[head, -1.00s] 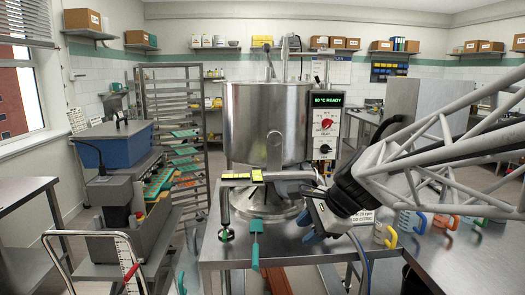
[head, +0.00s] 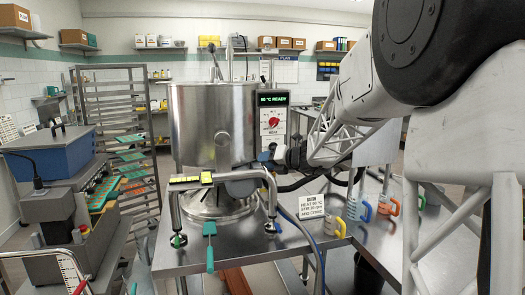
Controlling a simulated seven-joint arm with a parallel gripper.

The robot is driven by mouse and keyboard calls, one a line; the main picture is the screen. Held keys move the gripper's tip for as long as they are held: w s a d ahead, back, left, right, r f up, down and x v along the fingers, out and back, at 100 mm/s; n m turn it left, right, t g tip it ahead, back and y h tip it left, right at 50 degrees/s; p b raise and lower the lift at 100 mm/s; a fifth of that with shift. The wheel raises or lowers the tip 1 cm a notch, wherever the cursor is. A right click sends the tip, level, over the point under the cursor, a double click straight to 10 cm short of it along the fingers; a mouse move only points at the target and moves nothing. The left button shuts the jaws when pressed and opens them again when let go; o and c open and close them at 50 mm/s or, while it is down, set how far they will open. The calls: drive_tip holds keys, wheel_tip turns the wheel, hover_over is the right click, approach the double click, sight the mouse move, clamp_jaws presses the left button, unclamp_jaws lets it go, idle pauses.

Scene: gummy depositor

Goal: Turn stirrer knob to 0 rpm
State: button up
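The steel kettle (head: 213,125) stands at the back of the steel table. Its control panel (head: 272,107) is on its right side, with a lit green display reading "90 °C READY" and a red heat knob (head: 273,122). In the earlier frame a dark stirrer knob shows below the red one. That spot is now covered by my gripper (head: 270,153), so the knob and its setting are hidden. My gripper, dark with a blue tip, is at the lower panel, reached from the right. It is too small and covered to tell whether its fingers are open or touch the knob.
A pipe frame with yellow-marked blocks (head: 190,179) and a teal-handled tool (head: 209,230) is at the table front. A white card (head: 312,206) and several colour-handled jugs (head: 352,207) stand on the right. A tray rack (head: 118,150) is on the left.

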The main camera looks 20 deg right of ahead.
drive_tip(key=w+d+f+m+t+h, duration=0.2)
drive_tip(key=w+d+m+t, duration=0.3)
drive_tip(key=w+d+m, duration=0.7)
drive_tip(key=shift+w+d+f+m+h, duration=0.15)
drive_tip(key=shift+w+d+m+h, duration=0.2)
drive_tip(key=shift+d, duration=0.15)
drive_tip(key=shift+w, duration=0.1)
drive_tip(key=x, duration=0.7)
drive_tip(key=shift+w+a, duration=0.2)
clamp_jaws()
